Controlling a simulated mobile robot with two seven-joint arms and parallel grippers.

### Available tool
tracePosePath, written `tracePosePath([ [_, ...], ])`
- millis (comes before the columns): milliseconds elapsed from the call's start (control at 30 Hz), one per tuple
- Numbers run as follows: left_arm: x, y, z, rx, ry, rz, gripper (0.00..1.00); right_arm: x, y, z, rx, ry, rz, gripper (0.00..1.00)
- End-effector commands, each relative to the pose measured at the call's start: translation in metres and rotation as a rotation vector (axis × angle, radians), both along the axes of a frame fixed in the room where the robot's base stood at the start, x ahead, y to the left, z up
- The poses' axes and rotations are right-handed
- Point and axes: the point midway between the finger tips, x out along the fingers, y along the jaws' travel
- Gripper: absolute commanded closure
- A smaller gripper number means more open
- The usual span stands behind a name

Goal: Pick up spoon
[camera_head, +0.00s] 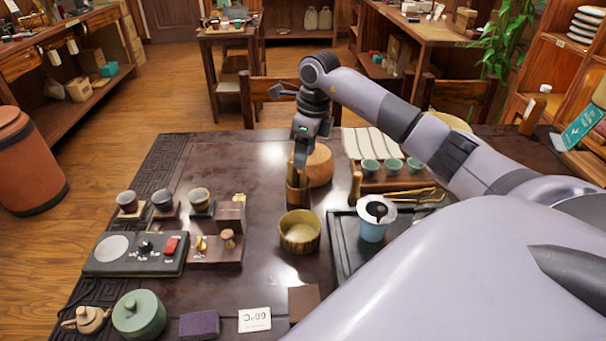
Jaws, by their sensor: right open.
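My right gripper (300,163) points straight down at the middle of the dark table. It is open, with its fingertips at the mouth of a brown upright holder (297,197). No spoon can be made out clearly. The fingers cover the top of the holder, so anything standing in it is hidden. Thin gold-coloured utensils (408,195) lie at the right, partly behind my arm; I cannot tell whether one is a spoon. My left gripper is not in view.
A round wooden piece (320,167) stands just behind the holder, and a wooden bowl (300,233) in front. A white-and-blue cup (373,222) stands on a black tray (343,252). Small cups and a control panel (133,254) are at left. The table's back left is clear.

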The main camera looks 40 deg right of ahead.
Motion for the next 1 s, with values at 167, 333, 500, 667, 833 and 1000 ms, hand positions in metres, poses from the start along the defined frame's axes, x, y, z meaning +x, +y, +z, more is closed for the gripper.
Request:
tracePosePath([
  [167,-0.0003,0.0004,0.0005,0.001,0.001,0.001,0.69,0.0008,0.0001,-0.0082,0.000,0.000,-0.001,0.56],
  [333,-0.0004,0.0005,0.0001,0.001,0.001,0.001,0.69,0.0008,0.0001,-0.0079,0.000,-0.001,-0.001,0.62],
  [500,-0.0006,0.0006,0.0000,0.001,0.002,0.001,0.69,0.0009,0.0001,-0.0077,0.000,-0.001,-0.001,1.00],
  [667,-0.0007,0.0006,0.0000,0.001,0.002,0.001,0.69,0.0009,0.0001,-0.0075,0.000,-0.001,-0.001,1.00],
  [833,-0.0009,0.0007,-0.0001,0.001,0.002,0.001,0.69,0.0009,0.0000,-0.0073,0.000,-0.001,-0.001,1.00],
  [1000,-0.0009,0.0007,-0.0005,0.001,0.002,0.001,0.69,0.0014,0.0000,-0.0015,-0.001,-0.003,0.000,1.00],
])
